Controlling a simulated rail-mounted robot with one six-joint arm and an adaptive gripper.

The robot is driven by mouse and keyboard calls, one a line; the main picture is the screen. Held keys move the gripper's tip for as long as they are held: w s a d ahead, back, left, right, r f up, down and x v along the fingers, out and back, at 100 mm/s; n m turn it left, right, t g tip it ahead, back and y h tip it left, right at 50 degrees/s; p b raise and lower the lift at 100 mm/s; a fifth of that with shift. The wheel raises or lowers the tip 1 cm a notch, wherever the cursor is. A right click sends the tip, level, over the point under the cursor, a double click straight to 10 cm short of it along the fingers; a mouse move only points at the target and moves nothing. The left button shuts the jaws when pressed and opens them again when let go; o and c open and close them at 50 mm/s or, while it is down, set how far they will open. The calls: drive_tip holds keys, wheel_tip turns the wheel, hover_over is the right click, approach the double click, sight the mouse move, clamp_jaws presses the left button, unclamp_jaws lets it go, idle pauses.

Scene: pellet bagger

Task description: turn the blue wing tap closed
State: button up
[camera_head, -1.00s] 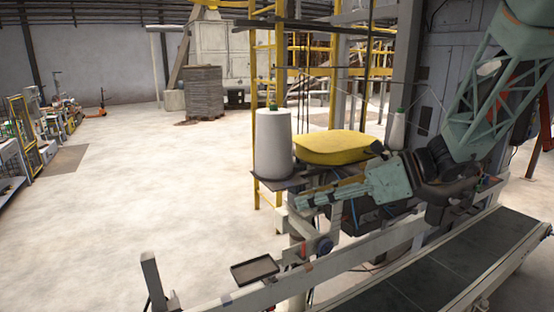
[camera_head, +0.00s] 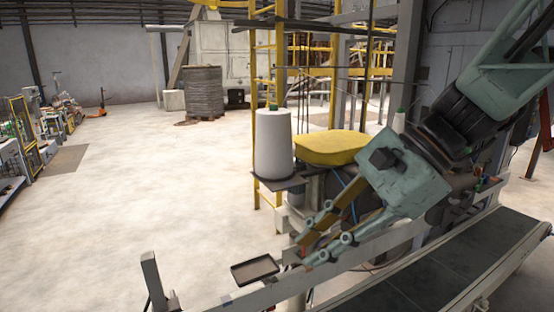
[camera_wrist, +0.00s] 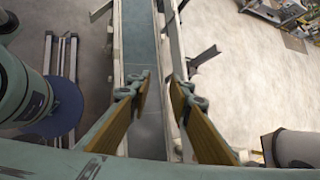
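I cannot make out the blue wing tap in either current view. The part of the conveyor's side rail around my fingers is partly covered by them in the head view. My gripper (camera_head: 306,250) points down and left, its fingertips close to the rail (camera_head: 345,266) just right of the small dark tray. In the wrist view my gripper (camera_wrist: 161,88) has its two tan-padded fingers clearly apart, with nothing held between them. The conveyor belt (camera_wrist: 140,45) and its rail show beyond the fingers.
The small dark tray (camera_head: 255,270) sits beside the rail. A white thread cone (camera_head: 273,145) and a yellow cover (camera_head: 331,148) stand behind the fingers. The conveyor belt (camera_head: 440,275) runs at lower right. Open floor (camera_head: 150,190) lies to the left.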

drive_tip(key=s+d+n+t+h, duration=0.1)
drive_tip(key=s+d+n+h, duration=0.3)
drive_tip(key=s, duration=0.5)
drive_tip(key=s+d+n+t+h, duration=0.2)
drive_tip(key=s+d+n+h, duration=0.2)
drive_tip(key=s+d+n, duration=0.5)
drive_tip(key=shift+s+d+r+n, duration=0.3)
drive_tip(key=shift+s+d+r, duration=0.15)
drive_tip(key=shift+d, duration=0.05)
